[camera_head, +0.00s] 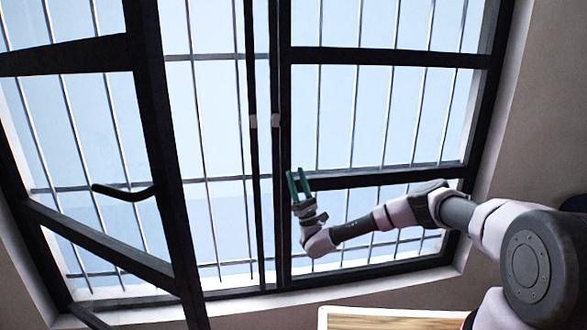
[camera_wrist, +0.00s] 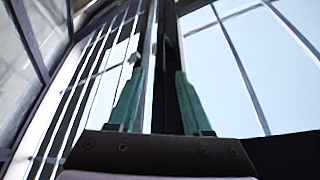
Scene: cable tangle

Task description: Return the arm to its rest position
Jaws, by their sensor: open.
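My gripper (camera_head: 299,184) is raised in front of the window in the head view, its two green fingers pointing up. The fingers are apart with nothing between them. My arm reaches in from the right edge, low across the right window pane. In the wrist view my gripper (camera_wrist: 155,95) shows both green fingers spread, with the dark window frame visible between and beyond them. No cable shows in either view.
A dark-framed window (camera_head: 380,57) with thin vertical bars fills most of the head view. Its left sash (camera_head: 160,150) stands open, with a dark handle (camera_head: 123,192). A wooden surface with a pale rim (camera_head: 390,320) shows at the bottom. A plain wall (camera_head: 545,120) is at right.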

